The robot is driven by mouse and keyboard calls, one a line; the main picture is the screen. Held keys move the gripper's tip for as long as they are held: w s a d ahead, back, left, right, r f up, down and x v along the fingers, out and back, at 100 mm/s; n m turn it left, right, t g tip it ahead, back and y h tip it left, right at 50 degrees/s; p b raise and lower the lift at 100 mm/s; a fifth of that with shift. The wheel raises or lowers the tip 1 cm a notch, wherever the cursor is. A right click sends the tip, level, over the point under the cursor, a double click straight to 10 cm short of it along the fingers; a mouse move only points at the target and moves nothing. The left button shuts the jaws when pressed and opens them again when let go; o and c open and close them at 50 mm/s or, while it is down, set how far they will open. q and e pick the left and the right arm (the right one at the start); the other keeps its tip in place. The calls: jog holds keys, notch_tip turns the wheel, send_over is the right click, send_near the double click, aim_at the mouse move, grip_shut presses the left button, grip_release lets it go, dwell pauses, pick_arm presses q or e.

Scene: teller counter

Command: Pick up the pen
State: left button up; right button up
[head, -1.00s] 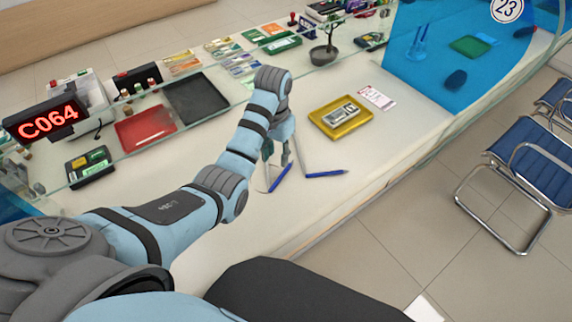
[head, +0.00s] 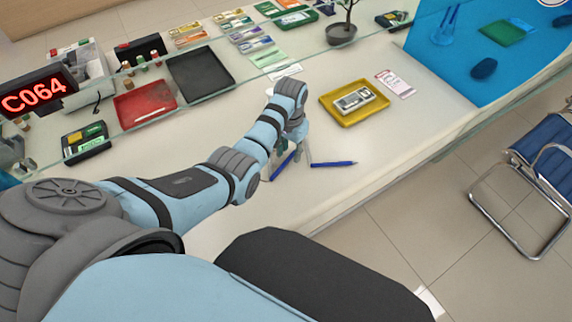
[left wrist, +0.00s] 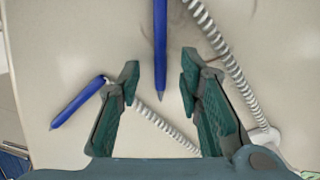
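Two blue pens with white coiled cords lie on the pale counter (head: 235,150). In the head view one pen (head: 283,166) is beside my left gripper (head: 291,145), partly covered by it. The other pen (head: 334,163) lies to the right. In the left wrist view my left gripper (left wrist: 160,75) is open, its green-padded fingers apart. One blue pen (left wrist: 160,40) has its tip between the fingertips, with gaps on both sides. Another pen (left wrist: 76,104) is outside the left finger. I cannot tell the gripper's exact height above the pens. My right gripper is not in view.
A yellow tray (head: 380,112) with a device in it stands right of the gripper, near a paper slip (head: 395,83). A glass screen edge (head: 240,88) crosses behind, with red (head: 145,103) and black (head: 222,84) trays. A cord base (left wrist: 265,135) sits right of the gripper.

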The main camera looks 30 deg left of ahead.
pick_arm(q)
jog(key=shift+f, duration=0.85)
jog(key=shift+s+r, duration=0.15)
jog(key=shift+r, duration=0.05)
jog(key=shift+c, duration=0.8)
grip_shut()
